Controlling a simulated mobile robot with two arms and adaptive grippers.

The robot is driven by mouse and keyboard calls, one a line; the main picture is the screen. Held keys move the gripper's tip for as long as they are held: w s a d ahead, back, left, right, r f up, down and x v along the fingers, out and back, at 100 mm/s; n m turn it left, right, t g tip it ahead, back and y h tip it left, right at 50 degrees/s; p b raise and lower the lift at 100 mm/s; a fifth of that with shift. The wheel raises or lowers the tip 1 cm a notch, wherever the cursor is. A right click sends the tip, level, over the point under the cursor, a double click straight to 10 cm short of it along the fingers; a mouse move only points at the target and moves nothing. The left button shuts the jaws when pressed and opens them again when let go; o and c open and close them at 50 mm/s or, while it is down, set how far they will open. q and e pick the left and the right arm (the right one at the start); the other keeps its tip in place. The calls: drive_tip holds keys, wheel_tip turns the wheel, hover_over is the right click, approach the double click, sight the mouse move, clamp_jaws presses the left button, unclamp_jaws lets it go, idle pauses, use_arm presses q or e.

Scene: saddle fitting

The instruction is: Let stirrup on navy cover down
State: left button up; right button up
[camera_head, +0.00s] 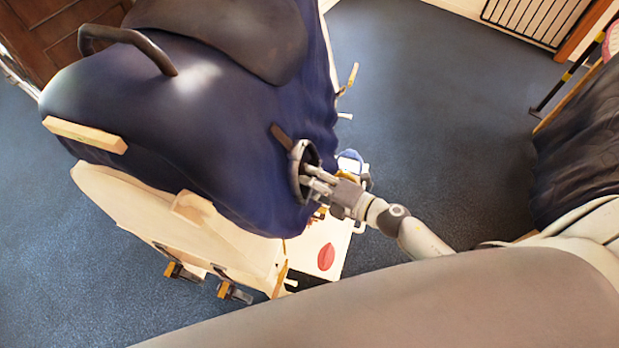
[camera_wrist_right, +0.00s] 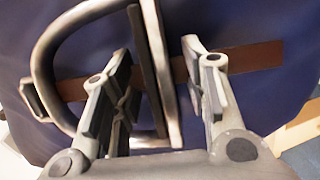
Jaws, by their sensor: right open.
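The navy cover (camera_head: 205,120) lies over a wooden stand, under a dark saddle seat (camera_head: 240,35). A grey metal stirrup (camera_head: 296,165) hangs at the cover's right side from a brown strap (camera_head: 281,136). In the right wrist view the stirrup (camera_wrist_right: 42,55) shows as a curved bow with a flat tread (camera_wrist_right: 152,75), and the strap (camera_wrist_right: 255,57) runs behind it across the cover. My right gripper (camera_head: 310,176) is open at the stirrup. In the wrist view its fingers (camera_wrist_right: 160,60) stand on either side of the tread; contact is unclear. My left gripper is out of view.
A dark quilted cover (camera_head: 580,150) is at the right. Blue-grey floor (camera_head: 430,110) is clear between them.

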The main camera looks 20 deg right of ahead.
drive_tip(key=shift+w+a, duration=0.1)
clamp_jaws()
idle(0.3)
drive_tip(key=s+d+f+b, duration=0.1)
drive_tip(key=d+f+b, duration=0.1)
drive_tip(key=f+b, duration=0.6)
drive_tip(key=s+d+f+b, duration=0.1)
drive_tip(key=f+b, duration=0.8)
drive_tip(key=f, duration=0.2)
drive_tip(key=shift+s+d, duration=0.35)
unclamp_jaws()
drive_tip(key=shift+s, duration=0.1)
drive_tip(key=v, duration=1.2)
